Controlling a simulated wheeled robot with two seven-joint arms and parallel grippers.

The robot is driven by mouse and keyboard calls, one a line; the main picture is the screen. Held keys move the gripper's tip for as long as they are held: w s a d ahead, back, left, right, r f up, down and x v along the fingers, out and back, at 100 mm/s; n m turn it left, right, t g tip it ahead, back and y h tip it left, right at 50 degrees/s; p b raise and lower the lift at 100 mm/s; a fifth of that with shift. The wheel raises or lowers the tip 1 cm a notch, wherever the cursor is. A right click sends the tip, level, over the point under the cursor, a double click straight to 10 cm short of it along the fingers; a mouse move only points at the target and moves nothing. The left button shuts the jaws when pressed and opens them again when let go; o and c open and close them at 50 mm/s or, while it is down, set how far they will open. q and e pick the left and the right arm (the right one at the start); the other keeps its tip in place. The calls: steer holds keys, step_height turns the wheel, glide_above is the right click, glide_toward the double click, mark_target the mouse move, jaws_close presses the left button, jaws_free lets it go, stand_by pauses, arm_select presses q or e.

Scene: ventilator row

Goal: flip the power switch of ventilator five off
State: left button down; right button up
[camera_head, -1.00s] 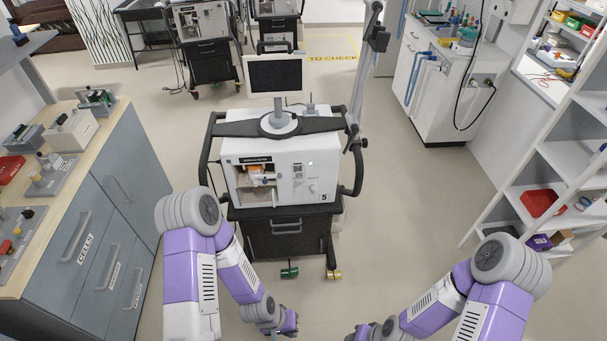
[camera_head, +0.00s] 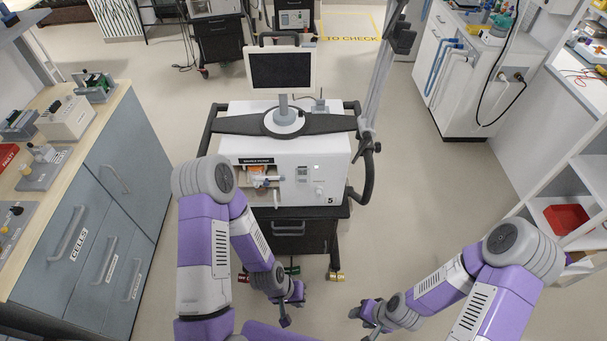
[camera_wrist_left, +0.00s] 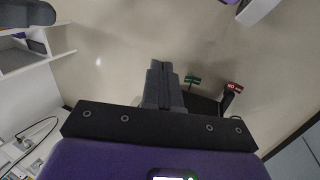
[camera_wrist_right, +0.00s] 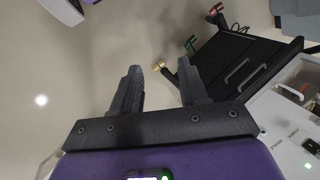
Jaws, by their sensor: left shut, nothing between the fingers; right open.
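Ventilator five (camera_head: 308,174) is a white box marked 5 on a black wheeled cart, ahead of me in the head view. Its front has a dark recess with orange and white parts, a small light and a knob (camera_head: 319,191). My left gripper (camera_head: 285,322) is shut and empty, low before the cart. My right gripper (camera_head: 358,324) is open and empty, low and further right. Neither touches the ventilator.
A screen (camera_head: 281,70) stands on top of the ventilator, with a grey pole at its right. A drawer cabinet (camera_head: 100,225) is close on the left. A white shelf (camera_head: 590,205) stands on the right. The floor between is clear.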

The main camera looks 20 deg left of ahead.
steer(key=shift+o, duration=0.8)
steer(key=shift+f, duration=0.15)
arm_select(q)
steer(key=w+d+f+n+t+b, duration=0.2)
steer(key=w+n+t+b, duration=0.55)
steer(key=w, duration=0.95)
steer(key=w+a+r+n+t+y+b, duration=0.7)
steer(key=r+n+t+y+b, duration=0.1)
steer(key=r+n+t+y, duration=0.1)
steer(key=shift+w+r+n+t+y, duration=0.45)
steer(key=shift+n+t, duration=0.3)
steer(key=shift+n, duration=0.4)
arm_select(e)
step_height(320, 180, down, 15)
steer(key=shift+w+f, duration=0.15)
arm_select(q)
steer(key=b+x, duration=0.2)
steer(key=x, duration=1.2)
arm_select(e)
step_height(320, 180, down, 2)
steer(key=shift+f, duration=0.15)
